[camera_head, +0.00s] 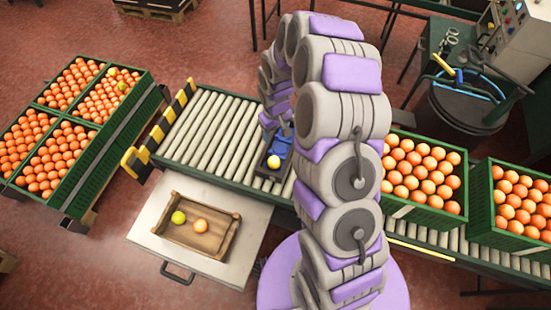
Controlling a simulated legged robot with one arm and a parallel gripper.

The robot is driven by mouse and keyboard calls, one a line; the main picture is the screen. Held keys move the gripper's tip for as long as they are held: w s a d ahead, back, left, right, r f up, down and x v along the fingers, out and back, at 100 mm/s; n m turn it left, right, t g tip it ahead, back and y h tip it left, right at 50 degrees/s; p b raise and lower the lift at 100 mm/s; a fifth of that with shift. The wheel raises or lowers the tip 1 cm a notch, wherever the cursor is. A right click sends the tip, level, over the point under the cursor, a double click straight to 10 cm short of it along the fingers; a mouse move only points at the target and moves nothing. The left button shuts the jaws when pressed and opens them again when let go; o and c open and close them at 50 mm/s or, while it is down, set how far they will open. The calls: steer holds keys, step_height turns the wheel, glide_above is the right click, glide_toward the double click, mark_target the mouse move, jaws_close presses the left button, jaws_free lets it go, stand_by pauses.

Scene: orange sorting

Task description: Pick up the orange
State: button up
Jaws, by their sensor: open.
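My arm rises in the middle of the view and bends down over the roller conveyor. Its end, with my gripper (270,157), is low over the conveyor and partly hidden by my own arm links. Blue and dark parts show there. A pale yellow-orange fruit (274,162) lies at the gripper, with dark parts around it. I cannot tell whether the fingers touch it. The gripper is open. Another orange (200,226) and a yellow-green fruit (178,217) lie in a shallow wooden crate (232,236).
The roller conveyor (205,132) has bare rollers left of my arm and a yellow-black striped barrier (160,128) at its end. Green crates full of oranges stand at left (100,160) and on the conveyor at right (430,213). A dark bin (465,105) stands at upper right.

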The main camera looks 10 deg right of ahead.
steer(key=f, duration=0.1)
steer(key=b, duration=0.3)
glide_above(274, 159)
steer(key=f, duration=1.2)
steer(key=shift+w+d+f, duration=0.1)
steer(key=shift+w+d, duration=0.05)
steer(key=shift+w, duration=0.05)
steer(key=shift+a+f, duration=0.3)
steer(key=shift+f, duration=0.15)
steer(key=f, duration=0.1)
steer(key=f+b, duration=0.1)
steer(key=f, duration=0.2)
steer(key=shift+s+d+f+b, duration=0.2)
steer(key=shift+d+f+b, duration=0.1)
steer(key=shift+b, duration=0.1)
steer(key=shift+a, duration=0.2)
steer(key=c, duration=0.7)
